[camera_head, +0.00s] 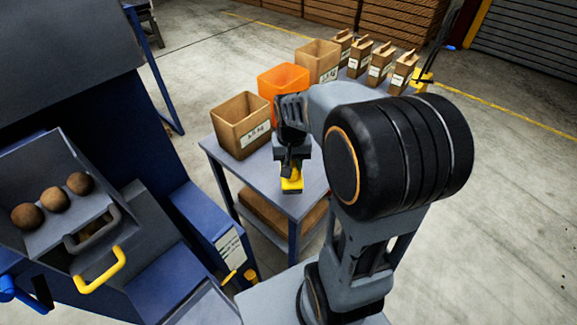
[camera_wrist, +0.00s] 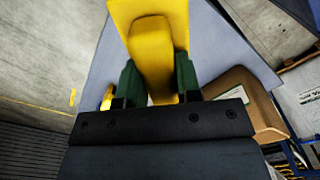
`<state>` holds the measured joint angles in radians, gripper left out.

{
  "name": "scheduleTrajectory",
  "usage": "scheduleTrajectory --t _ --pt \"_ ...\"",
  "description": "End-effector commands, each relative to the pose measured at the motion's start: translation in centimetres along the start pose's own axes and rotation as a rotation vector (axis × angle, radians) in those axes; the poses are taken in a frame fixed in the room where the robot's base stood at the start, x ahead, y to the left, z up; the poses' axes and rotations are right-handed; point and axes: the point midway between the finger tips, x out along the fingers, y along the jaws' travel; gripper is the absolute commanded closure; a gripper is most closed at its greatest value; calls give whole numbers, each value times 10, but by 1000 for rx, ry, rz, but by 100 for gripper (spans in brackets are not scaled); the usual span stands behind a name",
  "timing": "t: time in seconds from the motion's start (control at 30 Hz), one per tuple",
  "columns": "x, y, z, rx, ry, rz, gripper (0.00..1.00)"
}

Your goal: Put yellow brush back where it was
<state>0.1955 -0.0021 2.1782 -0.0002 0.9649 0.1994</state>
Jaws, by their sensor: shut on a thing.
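The yellow brush (camera_head: 291,181) hangs from my gripper (camera_head: 290,168) over the near part of the grey-blue table (camera_head: 311,197). In the wrist view, the brush (camera_wrist: 151,55) fills the space between the two green fingers of my gripper (camera_wrist: 155,85), which are shut on it. Its wider yellow end points away from the gripper. I cannot tell whether the brush touches the table top. Part of the brush is hidden by the gripper in the head view.
A brown box (camera_head: 240,136), an orange bin (camera_head: 283,79) and another brown box (camera_head: 317,62) stand in a row on the table. Several paper bags (camera_head: 380,62) stand behind. A blue machine with three potatoes (camera_head: 53,199) is at left. The table's near corner looks clear.

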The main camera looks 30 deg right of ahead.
Motion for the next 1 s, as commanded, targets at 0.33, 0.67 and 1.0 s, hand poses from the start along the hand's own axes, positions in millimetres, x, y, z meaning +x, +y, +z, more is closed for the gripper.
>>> scheduleTrajectory --t 0.33,0.67,1.0 --pt "50 0 -52 1 -2 0 90" --pt "64 0 -65 2 1 0 90" --pt "98 0 -67 2 0 0 90"
